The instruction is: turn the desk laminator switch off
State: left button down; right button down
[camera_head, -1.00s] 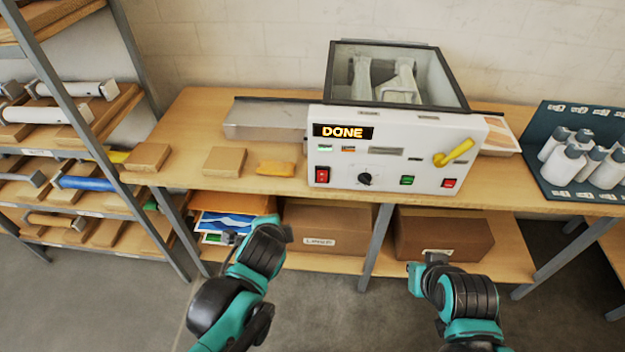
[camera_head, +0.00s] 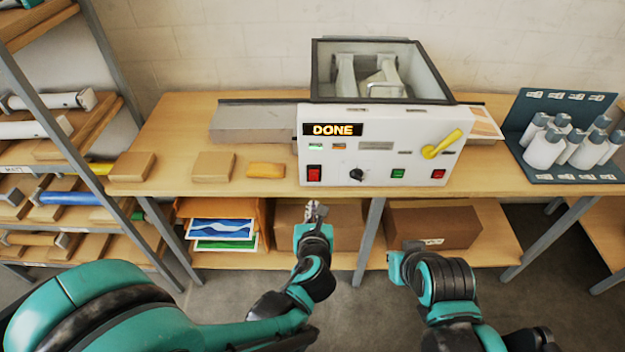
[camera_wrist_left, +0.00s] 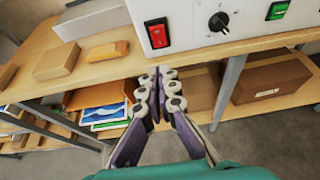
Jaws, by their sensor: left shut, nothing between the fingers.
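The desk laminator (camera_head: 378,120) stands on the wooden table, its lit display (camera_head: 332,129) reading "DONE". A red rocker switch (camera_head: 314,173) sits at the lower left of its white front panel. The same red switch (camera_wrist_left: 157,34) shows in the left wrist view, above my fingertips. My left gripper (camera_head: 315,210) is shut and empty, just below the table edge and apart from the switch. Its closed fingers (camera_wrist_left: 159,78) also show in the left wrist view. My right gripper (camera_head: 400,262) is low in front of the table, and its fingers cannot be made out clearly.
The panel also has a black knob (camera_head: 356,175), a green switch (camera_head: 397,173), another red switch (camera_head: 438,174) and a yellow lever (camera_head: 441,144). Wooden blocks (camera_head: 213,167) lie left of the laminator. White bottles (camera_head: 545,148) stand right. The table's front edge (camera_head: 250,189) lies just above my left gripper.

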pick_arm(q)
jog(key=shift+w, duration=0.1)
jog(key=b, duration=0.3)
send_near(314, 172)
jog(key=w+f, duration=0.4)
jog(key=shift+w+a, duration=0.1)
jog(key=shift+w, duration=0.25)
jog(key=shift+w+r, duration=0.15)
jog(key=shift+w, duration=0.45)
jog(key=shift+w, duration=0.1)
jog(key=shift+w+r, duration=0.3)
jog(key=shift+w, duration=0.1)
